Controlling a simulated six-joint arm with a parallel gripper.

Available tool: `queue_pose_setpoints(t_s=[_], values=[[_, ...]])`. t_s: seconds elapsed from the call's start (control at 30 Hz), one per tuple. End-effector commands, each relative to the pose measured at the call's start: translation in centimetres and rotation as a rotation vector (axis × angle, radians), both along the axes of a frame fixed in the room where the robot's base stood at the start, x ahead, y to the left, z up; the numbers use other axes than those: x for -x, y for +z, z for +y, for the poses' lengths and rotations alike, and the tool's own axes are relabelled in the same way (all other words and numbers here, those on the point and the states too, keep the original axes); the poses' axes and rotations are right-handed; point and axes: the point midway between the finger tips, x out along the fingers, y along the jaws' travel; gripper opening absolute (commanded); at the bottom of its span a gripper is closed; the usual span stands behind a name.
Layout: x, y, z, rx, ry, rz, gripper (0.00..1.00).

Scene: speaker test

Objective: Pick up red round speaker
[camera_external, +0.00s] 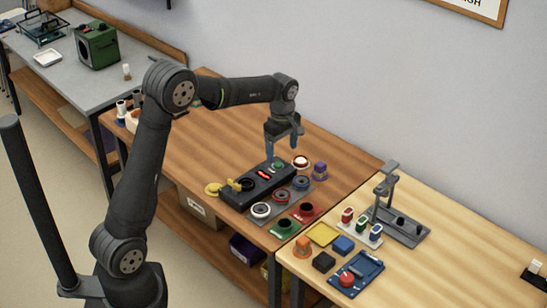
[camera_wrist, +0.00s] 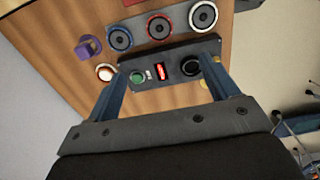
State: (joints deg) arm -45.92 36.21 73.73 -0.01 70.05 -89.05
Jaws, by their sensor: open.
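The red round speaker (camera_external: 281,195) has a red rim and dark centre. It lies on a grey mat (camera_external: 293,201) between a blue-rimmed speaker (camera_external: 302,182) and a white-rimmed one (camera_external: 261,210). In the wrist view the red speaker (camera_wrist: 159,27) is near the top, beyond the black tester box (camera_wrist: 205,50). My gripper (camera_external: 283,148) is open and empty, above the far end of the tester box. In the wrist view its blue fingers (camera_wrist: 167,68) are spread wide on either side of the box, apart from the red speaker.
The tester box has a green button (camera_wrist: 137,77), a red display (camera_wrist: 162,71) and a black round socket (camera_wrist: 190,66). A white round lamp (camera_external: 300,161) and purple object (camera_external: 319,170) stand behind. Green (camera_external: 285,227) and red (camera_external: 306,211) trays lie in front.

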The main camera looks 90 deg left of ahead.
Motion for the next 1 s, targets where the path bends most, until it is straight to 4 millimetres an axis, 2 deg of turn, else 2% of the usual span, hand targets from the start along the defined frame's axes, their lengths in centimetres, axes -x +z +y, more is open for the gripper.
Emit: queue_pose_setpoints(t_s=[0.17,0.63,1.0], values=[[0.1,-1.1,0.1,0.002,0.001,0.002,0.8],[0.1,-10.6,0.1,0.004,0.001,0.004,0.8],[0.0,-13.3,0.1,0.001,0.0,0.001,0.8]])
